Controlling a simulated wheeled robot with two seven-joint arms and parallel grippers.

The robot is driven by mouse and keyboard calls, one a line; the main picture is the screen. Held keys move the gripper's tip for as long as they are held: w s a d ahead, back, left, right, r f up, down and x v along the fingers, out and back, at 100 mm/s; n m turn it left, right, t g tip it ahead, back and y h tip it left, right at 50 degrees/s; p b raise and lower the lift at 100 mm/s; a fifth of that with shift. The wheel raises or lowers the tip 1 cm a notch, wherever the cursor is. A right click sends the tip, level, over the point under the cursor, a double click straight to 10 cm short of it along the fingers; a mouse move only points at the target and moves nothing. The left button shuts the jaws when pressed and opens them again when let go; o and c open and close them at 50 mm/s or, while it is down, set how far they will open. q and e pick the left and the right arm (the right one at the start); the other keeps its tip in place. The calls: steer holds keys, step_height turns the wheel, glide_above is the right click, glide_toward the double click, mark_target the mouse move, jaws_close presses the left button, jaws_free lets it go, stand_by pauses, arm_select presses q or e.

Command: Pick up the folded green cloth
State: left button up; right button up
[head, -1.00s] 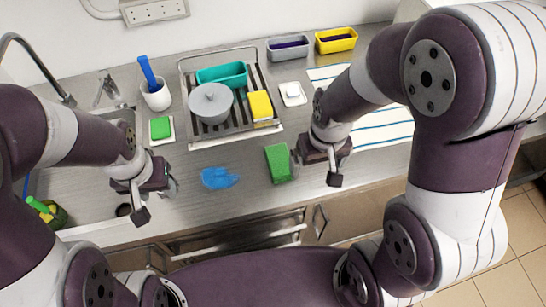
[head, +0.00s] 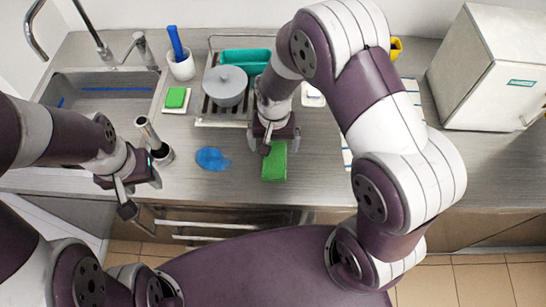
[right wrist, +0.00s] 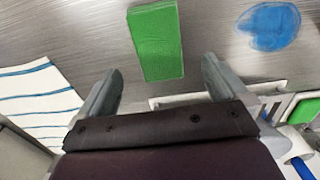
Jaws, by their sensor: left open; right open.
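The folded green cloth (head: 274,163) lies flat on the steel counter, a long green rectangle. In the right wrist view the cloth (right wrist: 157,42) lies beyond the fingertips, between their lines. My right gripper (head: 274,140) is open and empty, just behind the cloth in the head view and partly over its far end. Its two fingers also show in the right wrist view (right wrist: 162,75), spread apart. My left gripper (head: 138,190) is open and empty near the counter's front edge at the left, away from the cloth.
A blue spill or cloth (head: 212,158) lies left of the green cloth. A dish rack (head: 203,122) with a grey pot (head: 225,86) and teal tub (head: 246,61) stands behind. A green sponge (head: 176,97) sits left. A white-and-blue striped towel (right wrist: 38,95) lies nearby. A white machine (head: 492,68) stands right.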

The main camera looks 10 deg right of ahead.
mark_target(274, 158)
steer(key=f, duration=0.1)
steer(key=f+p, duration=0.1)
steer(key=f, duration=0.3)
steer(key=shift+s+f+p, duration=0.1)
steer(key=shift+s+p, duration=0.2)
steer(key=shift+s, duration=0.1)
steer(key=shift+w+f, duration=0.15)
steer(key=shift+f, duration=0.25)
steer(key=c, duration=1.1)
steer(key=shift+r, duration=0.1)
step_height(274, 158, up, 4)
steer(key=shift+b, duration=0.7)
steer(key=s+d+r+b, duration=0.1)
steer(key=s+d+r, duration=0.3)
steer(key=s+r, duration=0.3)
steer(key=s, duration=0.4)
